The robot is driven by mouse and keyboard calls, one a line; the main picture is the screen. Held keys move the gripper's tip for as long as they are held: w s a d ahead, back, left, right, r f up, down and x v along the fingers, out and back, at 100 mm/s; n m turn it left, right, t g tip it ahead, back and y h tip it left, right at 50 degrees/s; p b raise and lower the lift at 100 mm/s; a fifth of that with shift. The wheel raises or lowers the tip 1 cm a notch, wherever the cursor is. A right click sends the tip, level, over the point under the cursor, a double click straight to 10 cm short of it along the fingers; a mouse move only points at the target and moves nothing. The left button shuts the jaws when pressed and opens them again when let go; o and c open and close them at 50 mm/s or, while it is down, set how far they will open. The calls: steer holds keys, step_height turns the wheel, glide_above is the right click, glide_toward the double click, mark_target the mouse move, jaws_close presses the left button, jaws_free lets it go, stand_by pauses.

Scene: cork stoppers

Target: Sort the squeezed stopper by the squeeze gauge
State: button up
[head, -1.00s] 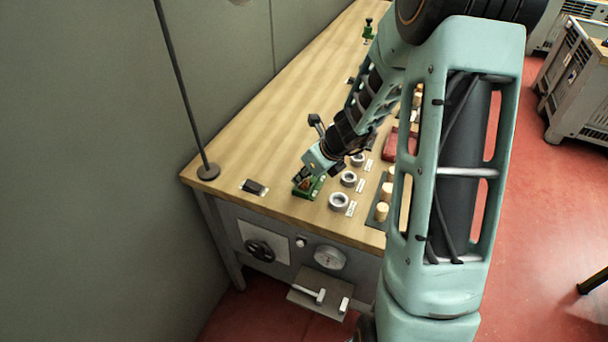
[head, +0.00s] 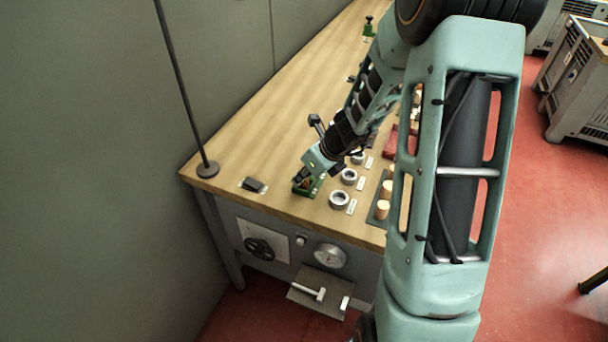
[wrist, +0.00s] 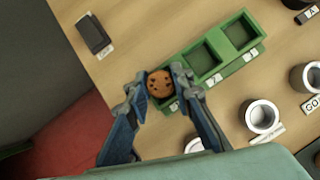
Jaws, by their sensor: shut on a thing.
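My gripper (wrist: 159,84) is shut on a brown cork stopper (wrist: 160,84) with dark spots on its end face. The stopper is at the left end of the green tray (wrist: 224,67) in the wrist view. I cannot tell whether it rests in that end compartment or hangs just above it. Two other square compartments of the tray show empty, with small labels along their edge. In the head view my gripper (head: 302,178) points down at the green tray (head: 316,189) near the table's front left, and the stopper is too small to make out clearly.
Metal ring-like cups (head: 339,200) with white labels stand right of the tray. Pale cork stoppers (head: 382,210) stand on a dark mat farther right. A black block (head: 254,185) lies left, near a lamp stand (head: 207,171). A round dial (head: 330,256) is below the table's front edge.

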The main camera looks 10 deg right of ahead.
steer(key=shift+s+f+b, duration=0.15)
steer(key=shift+f+b, duration=0.25)
steer(key=shift+f, duration=0.05)
